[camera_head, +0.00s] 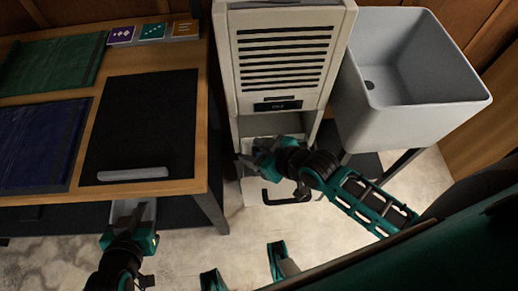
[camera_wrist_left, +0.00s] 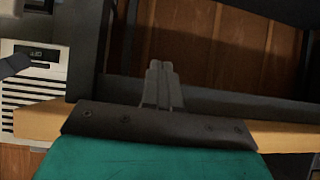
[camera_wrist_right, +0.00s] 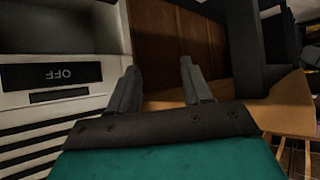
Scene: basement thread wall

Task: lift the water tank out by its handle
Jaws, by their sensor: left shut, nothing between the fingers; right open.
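The white dehumidifier (camera_head: 283,55) stands at centre, with slatted vents and a small display; the right wrist view shows the display (camera_wrist_right: 62,75) reading OFF. Its lower bay is partly hidden by my right arm. Below it, part of the pale water tank (camera_head: 252,191) shows, with a black bar-shaped handle (camera_head: 286,201) at its front. My right gripper (camera_head: 241,160) is in front of the lower bay, above and left of the handle, open and empty; its fingers (camera_wrist_right: 158,70) are spread in its wrist view. My left gripper (camera_head: 135,204) is shut and empty at the table's front edge.
A wooden table (camera_head: 202,130) on the left holds a black mat (camera_head: 142,125), green and blue cloths and small coloured boxes. A grey sink (camera_head: 415,105) stands on the right. The floor in front is clear apart from my own parts.

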